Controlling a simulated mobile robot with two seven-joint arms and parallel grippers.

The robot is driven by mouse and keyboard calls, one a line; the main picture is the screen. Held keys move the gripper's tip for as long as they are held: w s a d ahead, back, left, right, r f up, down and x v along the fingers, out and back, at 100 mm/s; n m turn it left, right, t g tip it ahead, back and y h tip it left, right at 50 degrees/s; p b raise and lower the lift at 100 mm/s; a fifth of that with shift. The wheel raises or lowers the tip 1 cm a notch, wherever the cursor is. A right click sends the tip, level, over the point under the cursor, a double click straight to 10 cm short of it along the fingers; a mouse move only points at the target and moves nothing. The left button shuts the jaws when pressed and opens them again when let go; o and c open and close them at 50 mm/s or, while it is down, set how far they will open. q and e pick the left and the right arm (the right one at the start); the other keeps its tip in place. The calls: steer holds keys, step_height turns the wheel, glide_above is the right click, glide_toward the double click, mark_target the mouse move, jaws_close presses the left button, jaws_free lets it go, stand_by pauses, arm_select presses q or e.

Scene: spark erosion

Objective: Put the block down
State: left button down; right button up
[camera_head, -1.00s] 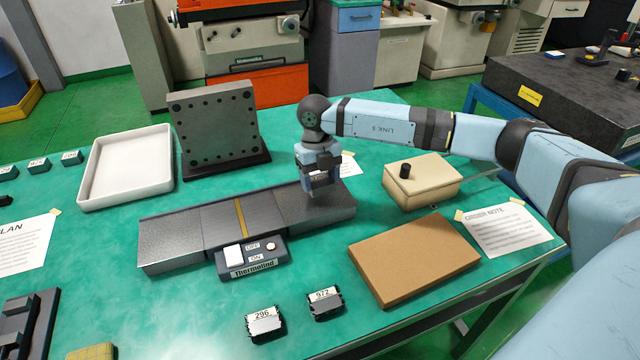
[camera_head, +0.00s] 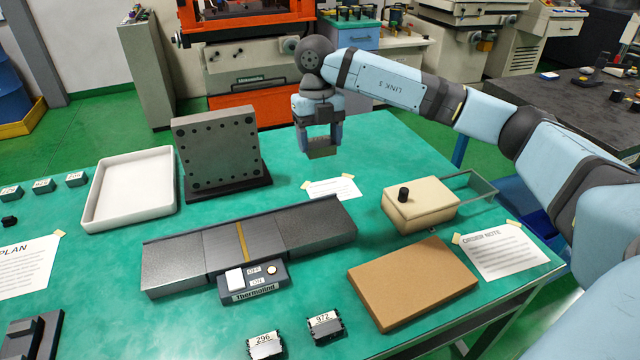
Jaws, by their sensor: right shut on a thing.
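My right gripper (camera_head: 320,150) is shut on a small brownish-grey block (camera_head: 322,153), held between its fingertips. The gripper points down and is raised, showing above the green table beyond the long dark plate (camera_head: 315,222). The block's underside and contact with anything below are not seen; it appears in the air. My left gripper is not in view.
A white tray (camera_head: 88,215) and an upright plate with holes (camera_head: 214,150) stand at the left. A beige box with a knob (camera_head: 425,212), a brown board (camera_head: 412,282) and blocks marked 296 (camera_head: 264,346) and 972 (camera_head: 325,327) are nearer. Green tabletop shows between them.

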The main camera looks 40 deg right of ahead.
mark_target(320, 220)
steer(key=r+m+p, duration=0.1)
steer(key=m+p, duration=0.1)
steer(key=p, duration=0.1)
steer(key=shift+s+r, duration=0.1)
steer(key=shift+r, duration=0.1)
steer(key=shift+f+m+y+p, duration=0.15)
steer(key=shift+m+y+p, duration=0.15)
steer(key=shift+m+p, duration=0.6)
steer(key=shift+s+f, duration=0.1)
steer(key=shift+f, duration=0.15)
step_height(320, 220, down, 20)
steer(key=shift+f+p, duration=0.1)
steer(key=shift+p, duration=0.45)
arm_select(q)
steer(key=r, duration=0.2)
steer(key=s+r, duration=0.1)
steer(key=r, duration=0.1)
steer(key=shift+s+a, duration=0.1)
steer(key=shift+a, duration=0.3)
arm_select(e)
steer(key=o, duration=1.4)
steer(key=shift+f, duration=0.15)
